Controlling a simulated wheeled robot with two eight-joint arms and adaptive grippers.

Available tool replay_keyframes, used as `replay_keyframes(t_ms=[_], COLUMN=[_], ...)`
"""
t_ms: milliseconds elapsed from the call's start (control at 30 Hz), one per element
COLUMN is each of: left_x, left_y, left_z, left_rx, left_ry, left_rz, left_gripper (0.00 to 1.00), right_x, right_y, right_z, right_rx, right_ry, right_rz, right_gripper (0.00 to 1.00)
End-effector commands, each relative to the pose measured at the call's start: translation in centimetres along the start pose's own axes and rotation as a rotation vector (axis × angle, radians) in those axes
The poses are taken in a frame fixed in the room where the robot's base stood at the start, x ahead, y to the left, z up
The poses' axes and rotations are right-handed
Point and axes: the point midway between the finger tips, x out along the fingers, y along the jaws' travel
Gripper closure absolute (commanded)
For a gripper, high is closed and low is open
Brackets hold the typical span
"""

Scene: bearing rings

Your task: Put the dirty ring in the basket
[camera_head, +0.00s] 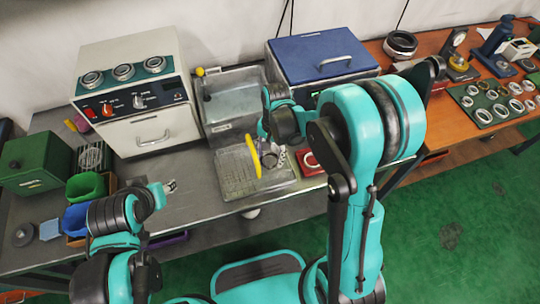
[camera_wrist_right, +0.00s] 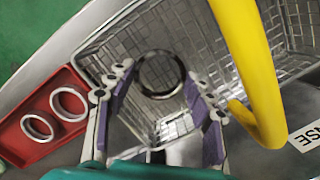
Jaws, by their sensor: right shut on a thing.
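My right gripper (camera_head: 276,150) is over the wire basket (camera_head: 236,178) in the head view. In the right wrist view, my right gripper (camera_wrist_right: 158,82) is shut on a dark ring (camera_wrist_right: 160,96), held between its fingertips. The mesh of the basket (camera_wrist_right: 112,48) shows behind and below the ring, with its yellow handle (camera_wrist_right: 245,60) close on the right. Whether the ring touches the basket floor cannot be told. My left gripper (camera_head: 170,187) is empty above the bench at the left; its finger gap is too small to judge.
A red tray (camera_wrist_right: 18,130) with two clean-looking rings lies beside the basket. A grey wash tank (camera_head: 232,100) and a blue-lidded machine (camera_head: 318,52) stand behind. A control oven (camera_head: 150,125) and coloured bins (camera_head: 86,186) are left. The bench between is clear.

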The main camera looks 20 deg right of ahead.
Motion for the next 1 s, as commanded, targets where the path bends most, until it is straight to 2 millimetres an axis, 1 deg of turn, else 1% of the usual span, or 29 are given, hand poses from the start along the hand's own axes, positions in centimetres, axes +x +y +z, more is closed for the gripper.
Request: replay_keyframes(t_ms=[33,100,367,500,567,667,800,900,1000], left_x=[0.1,0.1,0.1,-0.4,-0.6,-1.3,-2.3,-2.9,-3.3], left_y=[0.0,0.0,0.0,0.0,0.0,0.0,0.0,0.0,0.0], left_z=[0.1,0.1,0.1,-0.2,-0.4,-0.9,-1.6,-2.0,-2.3], left_rx=[0.0,0.0,0.0,0.0,0.0,0.0,0.0,0.0,0.0], left_ry=[0.0,0.0,0.0,0.0,0.0,0.0,0.0,0.0,0.0], left_rz=[0.0,0.0,0.0,0.0,0.0,0.0,0.0,0.0,0.0], left_gripper=[0.6,0.6,0.6,0.6,0.6,0.6,0.6,0.6,0.6], right_x=[0.2,0.1,0.1,-0.5,-1.3,-3.4,-6.7,-8.8,-10.4], right_y=[0.0,0.0,0.0,0.0,0.0,0.0,0.1,0.0,0.0], right_z=[0.0,0.0,0.0,0.1,0.1,0.1,0.1,0.1,0.1], right_rx=[0.0,0.0,0.0,0.0,0.0,0.001,0.0,0.0,0.0], right_ry=[0.0,0.0,0.0,0.0,0.0,0.0,0.0,0.0,0.0], right_rz=[0.0,0.0,0.0,0.0,0.0,0.0,0.0,0.0,0.0], right_gripper=[0.42,0.27,0.27,0.27,0.27,0.27,0.27,0.27,0.27])
